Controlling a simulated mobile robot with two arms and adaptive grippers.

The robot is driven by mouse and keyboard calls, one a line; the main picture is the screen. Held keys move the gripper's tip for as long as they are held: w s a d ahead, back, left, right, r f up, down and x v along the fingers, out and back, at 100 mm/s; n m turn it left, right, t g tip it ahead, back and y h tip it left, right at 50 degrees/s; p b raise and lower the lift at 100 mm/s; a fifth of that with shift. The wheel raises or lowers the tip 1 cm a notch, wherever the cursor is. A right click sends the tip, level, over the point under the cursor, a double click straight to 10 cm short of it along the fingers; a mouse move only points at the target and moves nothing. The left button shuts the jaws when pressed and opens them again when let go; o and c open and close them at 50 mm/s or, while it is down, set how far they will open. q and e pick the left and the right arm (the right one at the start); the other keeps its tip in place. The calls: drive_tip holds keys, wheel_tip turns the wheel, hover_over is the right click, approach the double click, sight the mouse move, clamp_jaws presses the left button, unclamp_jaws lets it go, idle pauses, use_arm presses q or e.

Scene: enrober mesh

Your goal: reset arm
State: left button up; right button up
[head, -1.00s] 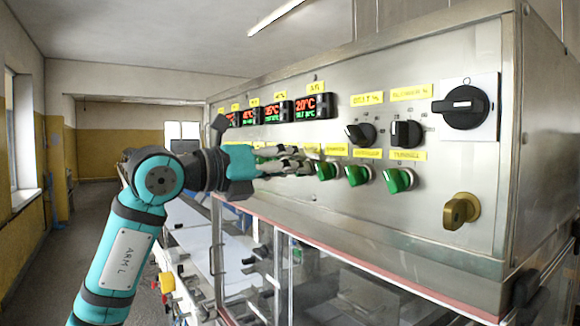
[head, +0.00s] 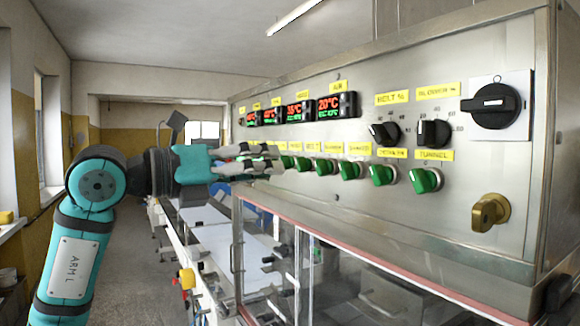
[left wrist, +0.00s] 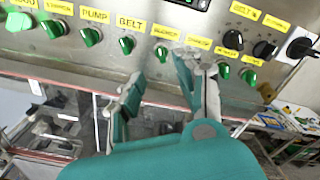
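My left arm, marked ARM L, comes in from the left in the head view. My left gripper (head: 268,160) is in front of the steel control panel (head: 450,200), near the left end of the row of green knobs (head: 383,175). In the left wrist view the gripper's two fingers (left wrist: 160,88) stand apart with nothing between them. The green knob under the BELT label (left wrist: 127,45) and other green knobs show beyond the fingertips. Whether the fingers touch the panel is hard to tell. My right gripper is not in view.
Red and green displays (head: 328,106), black rotary knobs (head: 433,132), a large black switch (head: 491,106) and a brass key-like knob (head: 490,212) are on the panel. Clear guarding (head: 345,285) is below it. The aisle floor (head: 140,255) at left looks open.

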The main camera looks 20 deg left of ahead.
use_arm(q)
drive_tip(key=shift+v, duration=1)
drive_tip(key=shift+d, duration=0.1)
